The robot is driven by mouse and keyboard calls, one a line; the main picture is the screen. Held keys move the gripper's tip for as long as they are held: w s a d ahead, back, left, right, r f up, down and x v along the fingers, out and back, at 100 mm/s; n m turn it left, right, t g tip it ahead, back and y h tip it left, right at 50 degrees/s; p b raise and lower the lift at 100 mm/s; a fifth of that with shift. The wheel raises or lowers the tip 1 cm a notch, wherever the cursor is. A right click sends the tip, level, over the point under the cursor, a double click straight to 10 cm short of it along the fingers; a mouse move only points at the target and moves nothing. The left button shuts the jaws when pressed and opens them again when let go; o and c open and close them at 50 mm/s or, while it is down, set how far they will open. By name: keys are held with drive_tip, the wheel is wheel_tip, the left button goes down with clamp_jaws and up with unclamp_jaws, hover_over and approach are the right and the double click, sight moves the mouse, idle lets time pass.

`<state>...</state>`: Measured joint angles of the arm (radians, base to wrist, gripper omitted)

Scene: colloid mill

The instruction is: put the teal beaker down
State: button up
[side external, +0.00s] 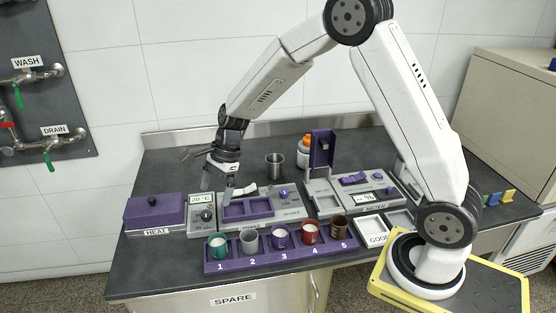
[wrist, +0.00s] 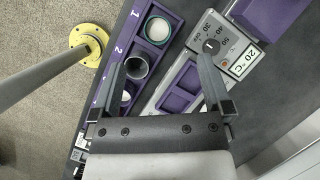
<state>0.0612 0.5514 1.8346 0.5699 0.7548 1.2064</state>
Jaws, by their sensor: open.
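The teal beaker (side external: 218,246) with white contents stands upright in slot 1 at the left end of the purple numbered rack (side external: 225,268). In the wrist view the beaker (wrist: 158,29) shows from above in the rack, near the top of the picture. My gripper (side external: 217,187) is open and empty. It is raised behind the rack, over the left part of the shaker unit, apart from the teal beaker. In the wrist view its two fingers (wrist: 160,72) are spread wide with nothing held between them.
Grey, purple, red and brown beakers (side external: 311,232) fill the rack's other slots. Behind the rack are the heater (side external: 155,212), the shaker (side external: 262,208) and the meter (side external: 360,182). A metal cup (side external: 275,166) and an orange-capped bottle (side external: 304,152) stand at the back.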

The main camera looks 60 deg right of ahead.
approach(213, 256)
drive_tip(key=shift+w+d+f, duration=0.1)
drive_tip(key=shift+w+f, duration=0.05)
drive_tip(key=shift+f, duration=0.25)
drive_tip(key=shift+w+d+f, duration=0.1)
drive_tip(key=shift+f, duration=0.35)
drive_tip(key=shift+f, duration=0.1)
drive_tip(key=shift+x, duration=2.5)
drive_tip(key=shift+a, duration=0.2)
clamp_jaws()
